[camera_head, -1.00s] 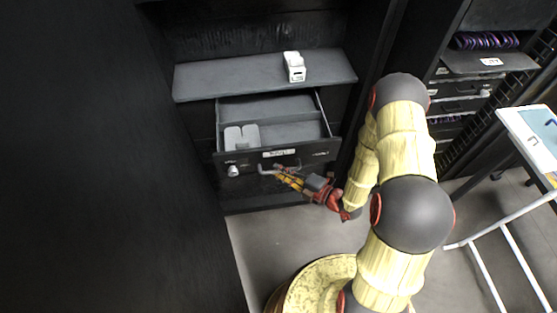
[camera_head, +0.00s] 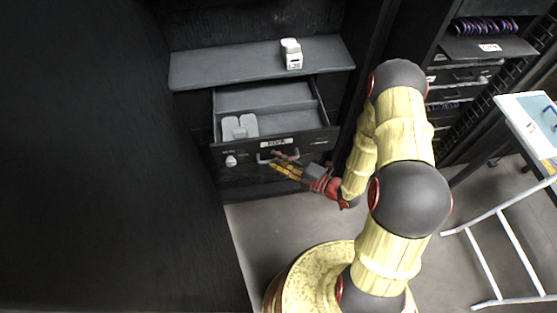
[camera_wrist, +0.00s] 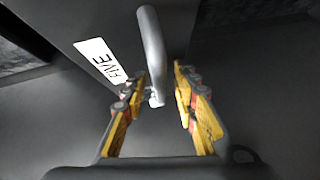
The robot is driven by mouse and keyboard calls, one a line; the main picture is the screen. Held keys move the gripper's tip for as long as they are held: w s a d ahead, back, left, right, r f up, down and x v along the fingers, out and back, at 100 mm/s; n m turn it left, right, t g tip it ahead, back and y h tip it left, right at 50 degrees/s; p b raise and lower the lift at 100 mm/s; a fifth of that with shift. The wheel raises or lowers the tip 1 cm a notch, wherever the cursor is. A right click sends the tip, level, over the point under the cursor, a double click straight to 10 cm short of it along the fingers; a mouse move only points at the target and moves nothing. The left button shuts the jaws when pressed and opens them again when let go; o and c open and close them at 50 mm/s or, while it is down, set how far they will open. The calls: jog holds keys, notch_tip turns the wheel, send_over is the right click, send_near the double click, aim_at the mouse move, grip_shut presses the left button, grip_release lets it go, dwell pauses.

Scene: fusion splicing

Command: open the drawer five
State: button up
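Drawer five (camera_head: 318,141) is pulled out of the dark cabinet, and its inside shows from above. Its white label (camera_wrist: 101,60) reads FIVE in the wrist view. The drawer's grey bar handle (camera_wrist: 152,50) reaches between my fingers in the wrist view. My gripper (camera_head: 273,161) is at the handle in front of the drawer. Its yellow-padded fingers (camera_wrist: 158,108) are spread, one on each side of the handle, with gaps visible. A light grey two-lobed piece (camera_head: 240,127) lies in the drawer's left front.
A shelf (camera_head: 225,66) above the drawer carries a small white device (camera_head: 291,54). A white knob (camera_head: 231,161) is on the drawer front's left. A rack (camera_head: 485,50) stands at right, and a white-framed table (camera_head: 530,120) stands further right. Grey floor (camera_head: 265,225) is clear before the cabinet.

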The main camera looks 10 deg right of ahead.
jog(key=v, duration=1.2)
dwell(0.7)
